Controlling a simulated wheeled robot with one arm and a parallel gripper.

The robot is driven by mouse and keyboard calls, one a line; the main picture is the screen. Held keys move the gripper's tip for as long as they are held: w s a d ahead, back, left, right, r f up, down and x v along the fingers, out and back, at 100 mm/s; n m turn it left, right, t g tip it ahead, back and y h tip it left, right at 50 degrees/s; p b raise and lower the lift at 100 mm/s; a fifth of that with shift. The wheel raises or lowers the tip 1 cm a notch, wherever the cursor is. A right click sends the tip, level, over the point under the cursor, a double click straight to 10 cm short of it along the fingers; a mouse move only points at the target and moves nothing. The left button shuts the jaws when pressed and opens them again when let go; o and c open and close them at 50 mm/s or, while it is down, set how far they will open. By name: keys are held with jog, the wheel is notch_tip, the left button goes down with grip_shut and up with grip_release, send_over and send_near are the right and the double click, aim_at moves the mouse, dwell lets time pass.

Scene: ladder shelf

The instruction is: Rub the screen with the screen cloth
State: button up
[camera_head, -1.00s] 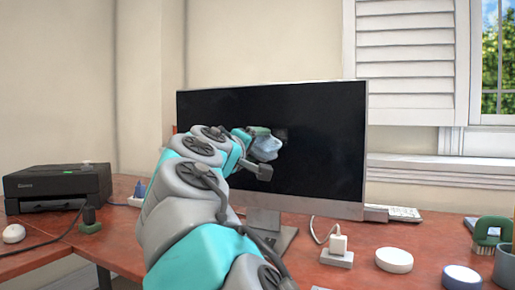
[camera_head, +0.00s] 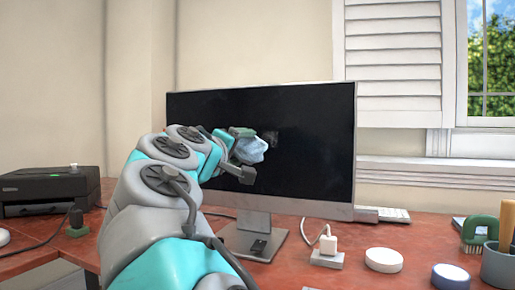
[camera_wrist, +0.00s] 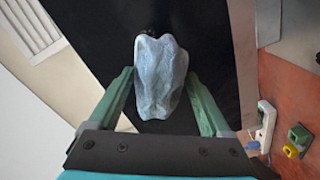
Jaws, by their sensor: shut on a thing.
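The screen (camera_head: 310,150) is a wide black monitor in a silver frame, standing upright on the desk; it also shows in the wrist view (camera_wrist: 205,35). The screen cloth (camera_head: 251,150) is a crumpled light-blue bundle. My gripper (camera_head: 243,152) is shut on the cloth and holds it in front of the screen, left of its middle. In the wrist view the cloth (camera_wrist: 160,77) sits between the two green fingers, with the black screen behind it. I cannot tell whether the cloth touches the screen. A faint greyish smudge (camera_head: 271,138) shows on the screen just right of the cloth.
A black printer (camera_head: 50,190) stands at the left on the red-brown desk (camera_head: 350,270).

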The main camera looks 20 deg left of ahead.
jog(key=p, duration=0.4)
send_near(261, 137)
jog(key=shift+w, duration=1.55)
jog(key=shift+w+d, duration=0.15)
jog(key=shift+w, duration=0.35)
jog(key=shift+w+p, duration=0.65)
jog(key=shift+w, duration=0.45)
